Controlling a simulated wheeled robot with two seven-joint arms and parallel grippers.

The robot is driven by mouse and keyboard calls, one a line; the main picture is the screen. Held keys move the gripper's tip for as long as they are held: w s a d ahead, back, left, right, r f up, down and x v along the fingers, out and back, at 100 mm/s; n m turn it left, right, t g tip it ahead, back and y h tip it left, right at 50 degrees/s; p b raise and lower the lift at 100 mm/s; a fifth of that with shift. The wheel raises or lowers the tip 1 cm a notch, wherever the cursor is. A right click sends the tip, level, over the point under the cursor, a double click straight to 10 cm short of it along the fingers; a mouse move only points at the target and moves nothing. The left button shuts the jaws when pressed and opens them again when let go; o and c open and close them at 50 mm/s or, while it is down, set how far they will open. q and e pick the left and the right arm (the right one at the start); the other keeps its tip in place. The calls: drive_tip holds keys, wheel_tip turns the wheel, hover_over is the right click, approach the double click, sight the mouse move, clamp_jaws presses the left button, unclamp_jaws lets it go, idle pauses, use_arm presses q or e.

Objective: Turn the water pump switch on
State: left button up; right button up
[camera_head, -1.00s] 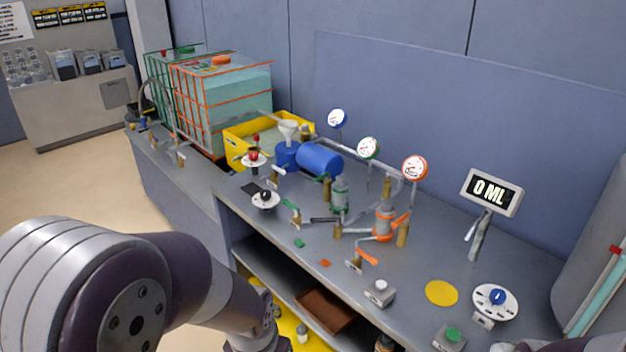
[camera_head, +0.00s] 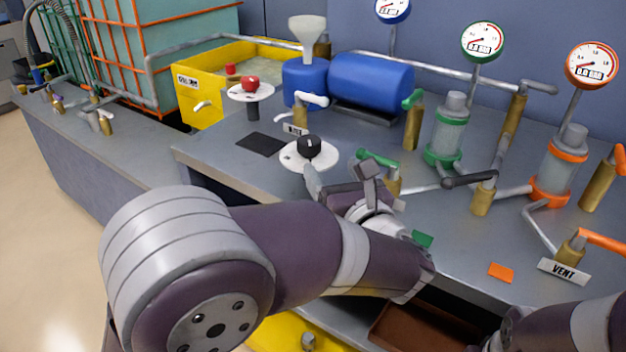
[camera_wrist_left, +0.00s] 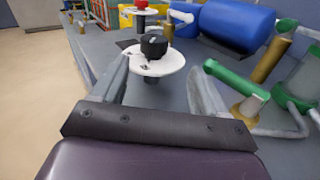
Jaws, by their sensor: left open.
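A black rotary knob (camera_head: 309,147) sits on a round white dial plate (camera_head: 292,160) on a short post on the grey bench. A red knob (camera_head: 249,83) on a similar white plate stands behind it. Which of them is the water pump switch I cannot read. My left gripper (camera_head: 338,182) is open and empty, just in front of the black knob. In the left wrist view the black knob (camera_wrist_left: 154,45) lies ahead, between the spread fingers (camera_wrist_left: 160,76) and beyond their tips. Only part of my right arm shows at the lower right; its gripper is not visible.
A blue tank (camera_head: 371,82) and a yellow bin (camera_head: 200,92) stand behind the knobs. Green-handled valves (camera_head: 379,160) and pipes stand close to the right. A black square (camera_head: 262,144) lies left of the dial. Gauges (camera_head: 483,42) rise at the back. The bench's front edge is near my left forearm.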

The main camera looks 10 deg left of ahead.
sight(306, 135)
use_arm(q)
drive_tip(key=shift+w+a+f+n+g+y, duration=0.3)
drive_tip(key=shift+a+f+n+y, duration=0.15)
drive_tip(key=shift+n, duration=0.25)
drive_tip(key=shift+w+a+r, duration=0.15)
drive_tip(key=shift+r, duration=0.05)
drive_tip(key=x, duration=1.1)
drive_tip(key=shift+r+b, duration=0.25)
drive_tip(key=shift+b, duration=0.1)
drive_tip(key=c, duration=1)
